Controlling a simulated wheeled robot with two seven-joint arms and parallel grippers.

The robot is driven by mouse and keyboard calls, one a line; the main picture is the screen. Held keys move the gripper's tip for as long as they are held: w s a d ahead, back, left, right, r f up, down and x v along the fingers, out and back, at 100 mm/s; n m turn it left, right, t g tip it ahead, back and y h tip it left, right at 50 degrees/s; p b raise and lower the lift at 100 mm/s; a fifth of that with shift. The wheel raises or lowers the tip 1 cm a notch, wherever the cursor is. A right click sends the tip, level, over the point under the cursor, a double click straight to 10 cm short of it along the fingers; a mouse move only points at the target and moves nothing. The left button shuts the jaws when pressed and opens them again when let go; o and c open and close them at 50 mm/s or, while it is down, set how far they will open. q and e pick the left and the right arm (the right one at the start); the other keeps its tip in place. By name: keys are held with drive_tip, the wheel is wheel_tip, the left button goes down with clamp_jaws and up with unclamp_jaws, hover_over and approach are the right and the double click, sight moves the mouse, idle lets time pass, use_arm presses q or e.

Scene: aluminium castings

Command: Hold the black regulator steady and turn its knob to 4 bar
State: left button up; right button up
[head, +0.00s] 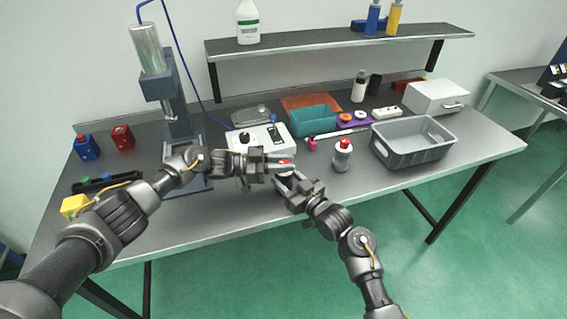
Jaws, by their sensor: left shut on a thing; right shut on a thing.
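My two grippers meet at the front middle of the table. My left gripper (284,166) comes in from the left and is shut at the small red knob (285,161), whose top shows between and above its fingers. My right gripper (284,178) reaches in from the front right, just below the left one, and is shut on the black regulator's body. The fingers hide nearly all of that body. The scale and pointer of the knob are too small to read.
Right of the grippers stands a silver canister (342,155) with a red top. Behind them is a white box (258,138) with a black knob. A grey bin (412,151) stands on the right and a press (182,120) on the left. The front right tabletop is clear.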

use_arm(q)
drive_tip(key=shift+s+d+f+m+g, duration=0.15)
drive_tip(key=shift+m+g, duration=0.3)
drive_tip(key=shift+g, duration=0.25)
drive_tip(key=shift+s+d+f+m+g, duration=0.15)
drive_tip(key=shift+m+g, duration=0.3)
drive_tip(key=shift+g, duration=0.25)
drive_tip(key=shift+w+g, duration=0.1)
drive_tip(key=shift+g, duration=0.3)
drive_tip(key=shift+a+r+m+g, duration=0.1)
drive_tip(key=shift+r+m+g, duration=0.1)
drive_tip(key=shift+m+g, duration=0.15)
drive_tip(key=o, duration=1)
drive_tip(key=shift+w+a, duration=0.1)
drive_tip(key=shift+r, duration=0.1)
drive_tip(key=shift+a, duration=0.15)
drive_tip(key=a, duration=0.4)
drive_tip(key=w+a, duration=0.1)
drive_tip(key=a, duration=0.2)
drive_tip(key=w+a, duration=0.1)
drive_tip(key=a, duration=0.3)
drive_tip(key=shift+a, duration=0.35)
